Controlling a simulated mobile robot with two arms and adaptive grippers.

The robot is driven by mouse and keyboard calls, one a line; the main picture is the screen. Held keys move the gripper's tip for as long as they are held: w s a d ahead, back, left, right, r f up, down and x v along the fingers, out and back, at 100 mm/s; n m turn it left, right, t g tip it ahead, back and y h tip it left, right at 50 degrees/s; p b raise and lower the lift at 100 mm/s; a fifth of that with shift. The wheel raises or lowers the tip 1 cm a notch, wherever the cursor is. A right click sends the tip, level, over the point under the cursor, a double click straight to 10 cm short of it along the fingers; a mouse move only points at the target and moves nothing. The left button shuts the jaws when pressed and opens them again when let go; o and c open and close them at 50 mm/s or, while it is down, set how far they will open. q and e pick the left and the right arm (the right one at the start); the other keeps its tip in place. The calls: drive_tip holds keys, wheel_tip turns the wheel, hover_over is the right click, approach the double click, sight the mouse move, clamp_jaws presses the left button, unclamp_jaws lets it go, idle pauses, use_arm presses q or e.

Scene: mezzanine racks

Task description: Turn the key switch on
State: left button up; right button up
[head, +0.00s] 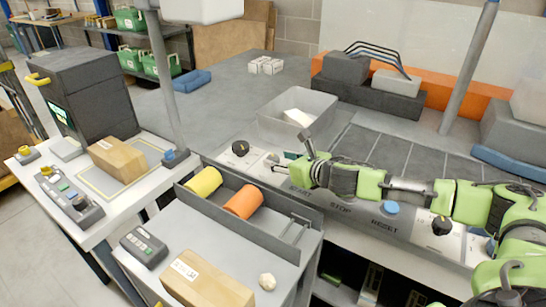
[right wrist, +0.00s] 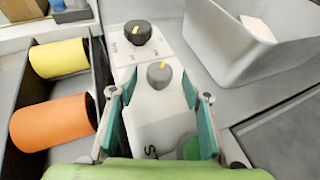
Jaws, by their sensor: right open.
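A dark rotary knob with a yellow mark (right wrist: 158,74) sits on a pale plate of the control panel, between my right fingertips in the right wrist view. A larger black knob with a yellow mark (right wrist: 138,32) is just beyond it, and also shows in the head view (head: 240,148). I cannot tell from the lettering which one is the key switch. My right gripper (right wrist: 159,80) is open, its teal fingers on both sides of the nearer knob; contact cannot be told. In the head view the right gripper (head: 289,156) reaches over the panel. My left gripper is not in view.
A trough with yellow (head: 203,183) and orange (head: 243,202) rolls runs beside the panel. A grey bin (head: 300,112) stands behind it. A blue button (head: 391,207) and another dark knob (head: 441,225) lie further right. A cardboard box (head: 205,283) is in front.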

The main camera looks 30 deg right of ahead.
sight(274, 158)
drive_tip(key=x, duration=0.3)
drive_tip(key=shift+w, duration=0.2)
drive_tip(key=shift+w+f, duration=0.2)
drive_tip(key=shift+w, duration=0.1)
drive_tip(key=shift+a, duration=0.1)
drive_tip(key=c, duration=1.1)
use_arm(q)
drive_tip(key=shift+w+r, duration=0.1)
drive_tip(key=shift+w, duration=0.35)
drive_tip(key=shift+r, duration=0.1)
